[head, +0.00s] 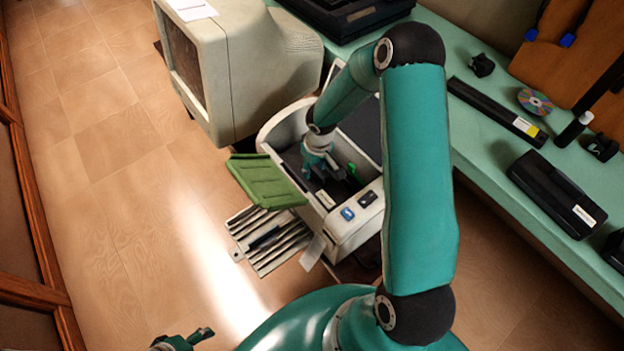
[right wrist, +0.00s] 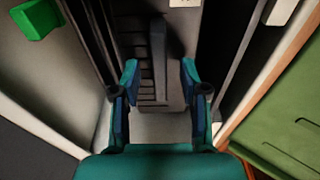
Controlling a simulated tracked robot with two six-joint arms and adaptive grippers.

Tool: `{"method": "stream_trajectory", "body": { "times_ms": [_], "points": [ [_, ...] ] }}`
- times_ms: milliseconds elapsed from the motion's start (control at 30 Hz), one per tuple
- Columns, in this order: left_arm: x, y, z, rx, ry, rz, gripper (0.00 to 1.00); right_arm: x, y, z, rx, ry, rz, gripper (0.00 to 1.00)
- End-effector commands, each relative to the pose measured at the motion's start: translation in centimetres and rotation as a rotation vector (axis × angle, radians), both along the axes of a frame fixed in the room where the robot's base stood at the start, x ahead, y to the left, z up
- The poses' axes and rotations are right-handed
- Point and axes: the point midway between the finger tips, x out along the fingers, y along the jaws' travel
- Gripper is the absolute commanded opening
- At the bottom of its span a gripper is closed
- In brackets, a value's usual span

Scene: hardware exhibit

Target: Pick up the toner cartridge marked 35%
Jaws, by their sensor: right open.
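My right gripper (head: 322,172) reaches down into an open pale printer (head: 348,238). In the right wrist view it is open (right wrist: 160,82), its fingers on either side of a dark upright bar (right wrist: 158,55). The bar rises from a dark ribbed part inside; I see no grip on it. A small white label (right wrist: 186,3) shows at the top edge, its text unreadable. A black cartridge with a white label (head: 556,188) and a long black one with a yellow-and-white label (head: 492,108) lie on the bench. No 35% mark is legible. My left gripper (head: 185,341) is at the bottom edge, its opening unclear.
A green flap (head: 264,181) hangs open at the printer's left, above a slatted tray (head: 270,240). A bulky beige monitor (head: 235,75) stands behind. The teal bench (head: 485,150) runs along the right. The wooden floor at left is clear.

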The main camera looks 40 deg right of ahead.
Motion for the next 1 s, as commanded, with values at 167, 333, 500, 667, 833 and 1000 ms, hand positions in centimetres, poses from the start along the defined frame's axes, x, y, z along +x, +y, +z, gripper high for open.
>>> {"method": "stream_trajectory", "body": {
  "times_ms": [167, 333, 500, 667, 833, 1000],
  "points": [
    [-0.05, -0.01, 0.02, 0.0, 0.001, 0.0, 0.58, 0.2, -0.03, -1.4, 0.0, -0.001, -0.001, 0.44],
    [-0.04, -0.01, 0.0, 0.0, 0.001, 0.0, 0.58, 0.23, -0.01, -1.43, 0.0, -0.002, 0.0, 0.44],
    [-0.04, -0.01, 0.0, 0.0, 0.001, 0.0, 0.58, 0.23, 0.02, -1.43, 0.0, -0.001, 0.001, 0.2],
    [-0.04, -0.01, 0.0, 0.0, 0.001, 0.0, 0.58, 0.22, 0.05, -1.45, 0.0, -0.001, 0.001, 0.0],
    [-0.04, -0.01, -0.01, 0.0, 0.001, 0.0, 0.58, 0.21, 0.08, -1.47, 0.001, 0.0, 0.002, 0.0],
    [-0.04, 0.0, 0.01, 0.0, 0.001, 0.0, 0.58, 0.29, 0.06, -1.38, 0.0, -0.002, 0.002, 0.0]
  ]
}}
